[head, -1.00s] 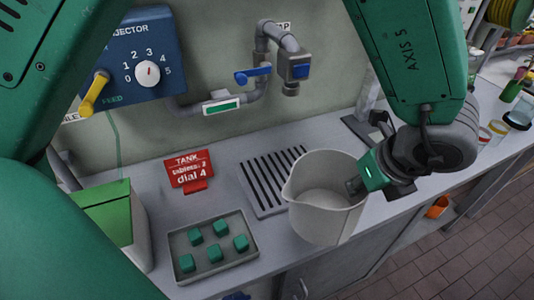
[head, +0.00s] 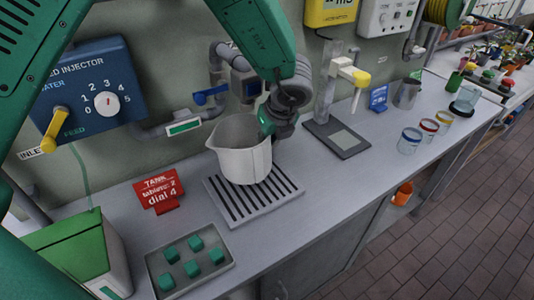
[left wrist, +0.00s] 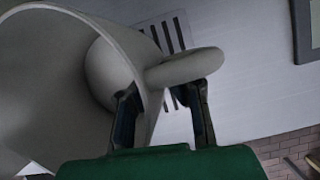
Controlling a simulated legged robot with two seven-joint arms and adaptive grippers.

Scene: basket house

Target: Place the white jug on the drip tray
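The white jug (head: 243,160), a pouring vessel with a spout at its left, stands upright over the drip tray (head: 232,217). The tray is a flat grey plate with dark slots. The jug's base overlaps the tray's back part; I cannot tell whether it touches. My left gripper (head: 268,127) is at the jug's right side, shut on its handle. In the left wrist view the handle (left wrist: 185,66) lies at the fingertips, with the jug's wall (left wrist: 70,70) at left and tray slots behind. My right gripper is not in view.
A red sign (head: 158,190) and a grey tray of green blocks (head: 215,268) are left of the drip tray. A pipe tap (head: 240,85) is behind the jug. A stand with a dark base (head: 337,140) and several jars are at right. The counter's front strip is clear.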

